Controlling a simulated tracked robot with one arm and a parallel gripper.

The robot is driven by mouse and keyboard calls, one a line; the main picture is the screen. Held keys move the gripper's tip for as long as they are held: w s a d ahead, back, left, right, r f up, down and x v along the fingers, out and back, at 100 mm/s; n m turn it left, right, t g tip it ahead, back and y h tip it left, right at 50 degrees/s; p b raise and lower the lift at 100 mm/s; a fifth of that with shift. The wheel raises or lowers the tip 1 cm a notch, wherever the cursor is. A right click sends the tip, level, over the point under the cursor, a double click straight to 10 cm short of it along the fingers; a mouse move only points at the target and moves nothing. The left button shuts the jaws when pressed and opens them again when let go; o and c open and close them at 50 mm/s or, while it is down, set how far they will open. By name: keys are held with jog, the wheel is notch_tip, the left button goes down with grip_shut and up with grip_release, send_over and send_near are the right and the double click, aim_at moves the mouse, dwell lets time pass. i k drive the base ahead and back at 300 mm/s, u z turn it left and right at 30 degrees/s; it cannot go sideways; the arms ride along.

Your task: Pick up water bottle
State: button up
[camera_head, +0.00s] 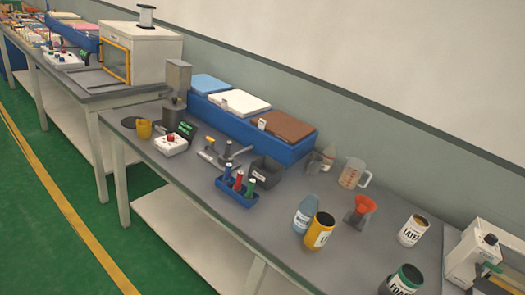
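A blue-grey bottle with a pale label (304,215) stands on the grey workbench (215,210), right of its middle. It looks like the water bottle. A yellow can (319,232) stands close beside it on the right and seems to overlap its lower edge. My gripper is not in view.
A blue rack with coloured tools (239,188) is left of the bottle. The front bench strip and green floor look clear.

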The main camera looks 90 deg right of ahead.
aim_at(304, 215)
jog(key=z, duration=0.05)
jog(key=i, duration=2.65)
jog(key=z, duration=3.85)
jog(key=i, duration=1)
